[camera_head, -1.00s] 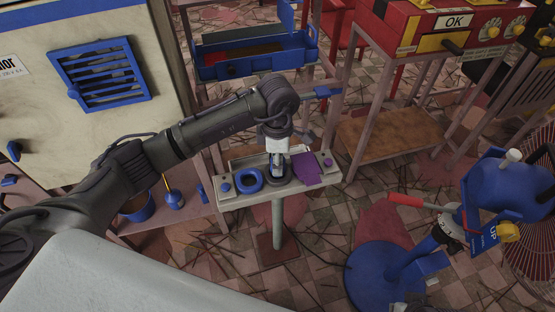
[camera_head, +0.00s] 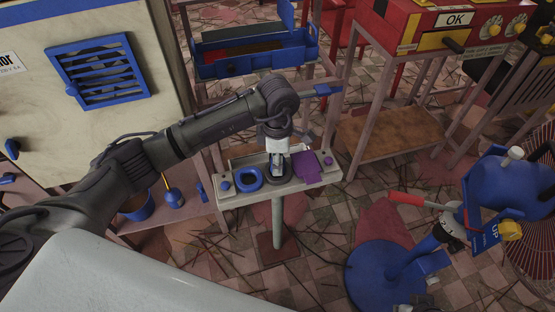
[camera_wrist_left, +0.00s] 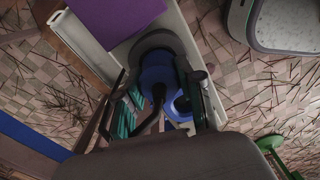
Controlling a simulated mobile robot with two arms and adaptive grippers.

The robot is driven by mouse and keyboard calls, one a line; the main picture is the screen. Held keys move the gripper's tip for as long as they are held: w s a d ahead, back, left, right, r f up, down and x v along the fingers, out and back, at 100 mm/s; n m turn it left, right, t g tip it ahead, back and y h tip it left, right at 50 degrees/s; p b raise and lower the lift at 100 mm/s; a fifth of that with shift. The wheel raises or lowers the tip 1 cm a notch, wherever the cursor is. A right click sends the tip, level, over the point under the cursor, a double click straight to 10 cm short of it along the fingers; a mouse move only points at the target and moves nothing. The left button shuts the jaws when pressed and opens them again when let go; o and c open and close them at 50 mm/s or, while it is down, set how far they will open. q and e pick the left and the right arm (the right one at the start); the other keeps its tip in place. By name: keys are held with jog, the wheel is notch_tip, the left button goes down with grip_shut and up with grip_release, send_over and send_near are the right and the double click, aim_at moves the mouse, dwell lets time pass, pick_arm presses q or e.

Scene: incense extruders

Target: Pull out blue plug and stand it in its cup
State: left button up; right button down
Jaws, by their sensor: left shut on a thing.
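A narrow pale stand holds a blue ring-shaped cup (camera_head: 248,179) and, right of it, a dark grey ring-shaped cup (camera_head: 279,177). My left gripper (camera_head: 276,162) points down over the dark cup. In the left wrist view, the blue plug (camera_wrist_left: 157,74) shows as a round blue body with a dark stem, lying between my left gripper's fingers (camera_wrist_left: 158,100) and against the dark ring (camera_wrist_left: 153,42). The gripper is shut on the plug. Whether the plug's lower end is inside the dark ring cannot be told. My right gripper is in neither view.
Small knobs sit at both ends. A blue fan base (camera_head: 385,278) stands at right.

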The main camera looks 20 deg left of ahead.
pick_arm(q)
jog(key=shift+f, duration=0.1)
jog(key=o, duration=1.2)
